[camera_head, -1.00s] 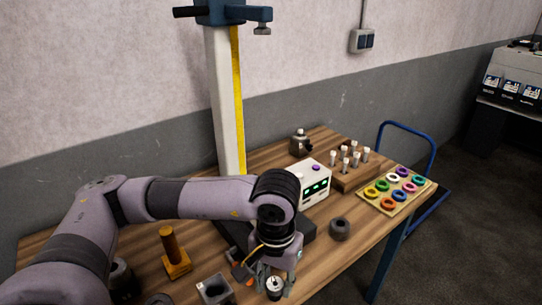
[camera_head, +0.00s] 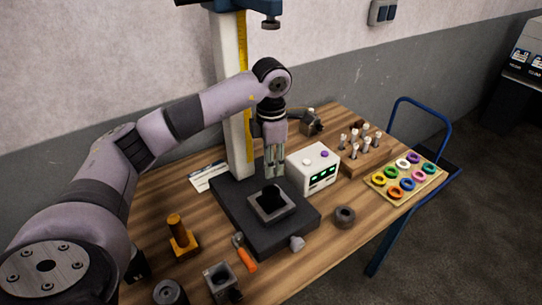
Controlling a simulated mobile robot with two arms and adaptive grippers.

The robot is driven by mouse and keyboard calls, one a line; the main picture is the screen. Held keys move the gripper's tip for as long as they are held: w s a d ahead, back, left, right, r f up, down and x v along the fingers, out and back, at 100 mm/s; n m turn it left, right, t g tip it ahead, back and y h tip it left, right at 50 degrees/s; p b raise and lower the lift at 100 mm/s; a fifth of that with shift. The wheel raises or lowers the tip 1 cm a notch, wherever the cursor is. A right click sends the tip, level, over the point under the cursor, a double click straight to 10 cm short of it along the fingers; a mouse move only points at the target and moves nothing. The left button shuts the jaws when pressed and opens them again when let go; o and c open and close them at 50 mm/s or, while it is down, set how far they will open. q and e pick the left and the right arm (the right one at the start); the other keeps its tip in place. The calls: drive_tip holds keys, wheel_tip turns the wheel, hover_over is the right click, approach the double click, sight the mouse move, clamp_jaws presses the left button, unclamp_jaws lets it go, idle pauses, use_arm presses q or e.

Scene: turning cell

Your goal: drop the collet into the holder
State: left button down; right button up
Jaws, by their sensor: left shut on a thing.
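My left gripper (camera_head: 273,172) points straight down beside the pale column, above the black base plate. Its fingers are shut on a small part, taken to be the collet, which is mostly hidden between them. A square grey block with a dark opening, seemingly the holder (camera_head: 287,209), lies on the black base plate just below the fingertips. A dark round shape fills its middle; I cannot tell whether it is a hole or a part. The fingertips look apart from the block. My right gripper is not in view.
The pale column (camera_head: 233,95) rises close behind the gripper. An orange-handled tool (camera_head: 245,256), a grey block with a hole (camera_head: 222,284) and a dark ring (camera_head: 344,217) lie in front. A tray of coloured rings (camera_head: 405,179) is farther right.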

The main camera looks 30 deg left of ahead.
use_arm(q)
drive_tip(key=shift+s, duration=0.1)
drive_tip(key=shift+f+b, duration=0.45)
drive_tip(key=shift+f, duration=0.4)
drive_tip(key=shift+f+b, duration=0.65)
drive_tip(key=shift+f, duration=0.1)
drive_tip(key=shift+f+b, duration=0.45)
drive_tip(key=shift+f, duration=0.3)
drive_tip(key=shift+f+b, duration=0.8)
drive_tip(key=shift+f, duration=0.25)
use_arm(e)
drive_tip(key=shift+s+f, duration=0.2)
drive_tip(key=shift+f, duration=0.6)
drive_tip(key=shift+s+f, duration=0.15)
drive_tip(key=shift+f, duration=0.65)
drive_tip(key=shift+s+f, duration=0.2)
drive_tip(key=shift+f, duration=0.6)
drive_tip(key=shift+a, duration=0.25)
use_arm(q)
drive_tip(key=shift+f+b, duration=0.35)
drive_tip(key=shift+b, duration=0.05)
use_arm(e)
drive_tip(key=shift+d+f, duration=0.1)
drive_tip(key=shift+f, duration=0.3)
